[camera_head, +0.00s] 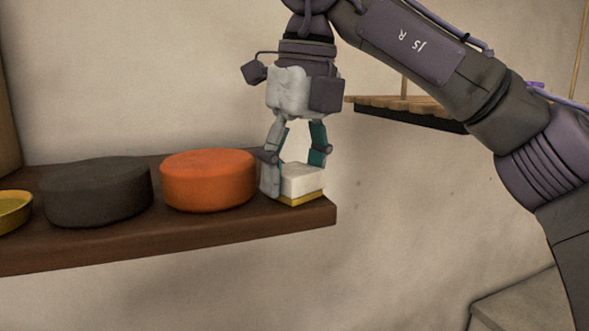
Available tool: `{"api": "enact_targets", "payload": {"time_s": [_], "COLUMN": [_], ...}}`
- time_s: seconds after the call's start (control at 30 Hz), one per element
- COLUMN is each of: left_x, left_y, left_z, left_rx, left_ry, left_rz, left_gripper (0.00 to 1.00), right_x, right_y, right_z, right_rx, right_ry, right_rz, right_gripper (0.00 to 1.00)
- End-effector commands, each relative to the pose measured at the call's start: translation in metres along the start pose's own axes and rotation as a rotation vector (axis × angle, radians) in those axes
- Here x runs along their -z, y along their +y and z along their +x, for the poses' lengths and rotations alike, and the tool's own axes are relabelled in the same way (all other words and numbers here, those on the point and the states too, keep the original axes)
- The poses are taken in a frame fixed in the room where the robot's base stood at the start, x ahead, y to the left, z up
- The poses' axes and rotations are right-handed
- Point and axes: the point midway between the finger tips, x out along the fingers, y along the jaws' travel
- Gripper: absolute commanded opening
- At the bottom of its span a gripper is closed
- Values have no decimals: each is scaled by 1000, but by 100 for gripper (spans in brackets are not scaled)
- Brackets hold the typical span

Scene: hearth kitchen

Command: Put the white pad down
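The white pad (302,181) is a small pale block near the right end of a dark wooden shelf (245,222). A thin yellow layer (303,199) shows under it; I cannot tell whether that is part of the pad. The pad sits at shelf height and looks level. My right gripper (292,170) points down at it from above, one finger against its left side. The gripper appears shut on the pad. My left gripper is not in view.
An orange round block (208,180) stands close to the left of the gripper. A dark grey round block (97,192) and a yellow dish (12,212) stand farther left. Another shelf or rack (415,108) is on the wall behind, at right. The shelf ends just right of the pad.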

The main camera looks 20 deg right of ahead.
Motion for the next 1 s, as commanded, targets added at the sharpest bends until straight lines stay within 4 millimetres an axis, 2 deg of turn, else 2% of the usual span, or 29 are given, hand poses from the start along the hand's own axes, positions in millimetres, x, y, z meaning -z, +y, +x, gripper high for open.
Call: {"api": "enact_targets", "payload": {"time_s": [0.03,0.07,0.37,0.5,1.0], "left_x": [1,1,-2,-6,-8], "left_y": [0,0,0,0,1], "left_z": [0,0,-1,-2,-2], "left_rx": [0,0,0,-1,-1], "left_ry": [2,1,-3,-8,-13], "left_rz": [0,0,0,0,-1], "left_gripper": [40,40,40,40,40], "right_x": [0,0,0,0,0], "right_y": [0,0,0,0,1], "right_z": [0,0,-1,-8,-82], "right_rx": [0,0,0,0,4], "right_ry": [0,0,0,0,1], "right_rz": [1,1,0,1,3], "right_gripper": [78,83,83,83,83]}}
